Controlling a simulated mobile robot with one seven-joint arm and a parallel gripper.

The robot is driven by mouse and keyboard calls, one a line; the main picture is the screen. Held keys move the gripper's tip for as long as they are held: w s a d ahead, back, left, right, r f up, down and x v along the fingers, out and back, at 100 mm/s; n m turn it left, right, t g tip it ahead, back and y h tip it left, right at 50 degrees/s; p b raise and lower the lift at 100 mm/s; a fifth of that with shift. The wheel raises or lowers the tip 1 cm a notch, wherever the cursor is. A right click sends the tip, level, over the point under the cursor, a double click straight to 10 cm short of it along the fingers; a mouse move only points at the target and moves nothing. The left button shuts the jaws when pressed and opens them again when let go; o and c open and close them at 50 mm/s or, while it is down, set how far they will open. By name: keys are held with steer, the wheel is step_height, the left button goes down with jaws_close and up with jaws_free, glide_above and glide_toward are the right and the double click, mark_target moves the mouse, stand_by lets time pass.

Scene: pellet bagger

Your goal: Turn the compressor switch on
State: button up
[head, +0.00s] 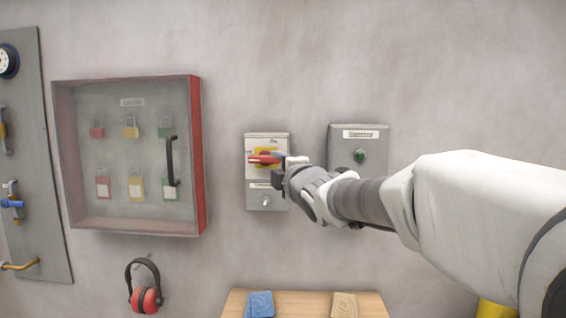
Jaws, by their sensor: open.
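The switch box (267,203) is a grey panel on the wall with a yellow plate and a red rotary handle (262,159). The handle lies roughly horizontal, its free end pointing left. A label strip and a small round silver knob sit below it. My gripper (285,165) is at the right side of the handle, its fingers covering the handle's right end and part of the yellow plate. The gripper is open; I cannot tell whether it touches the handle. The label text is too small to read.
A grey box with a green button (360,156) is to the right, partly behind my arm. A clear-fronted padlock cabinet (203,150) with a black handle is to the left. Red ear muffs (146,299) hang below it. A wooden surface (302,305) holds blue and tan cloths.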

mark_target(266, 160)
steer(key=x, duration=0.8)
steer(key=shift+w+a+p, duration=0.1)
steer(key=shift+w+p, duration=0.1)
steer(key=shift+p, duration=0.1)
jaws_close()
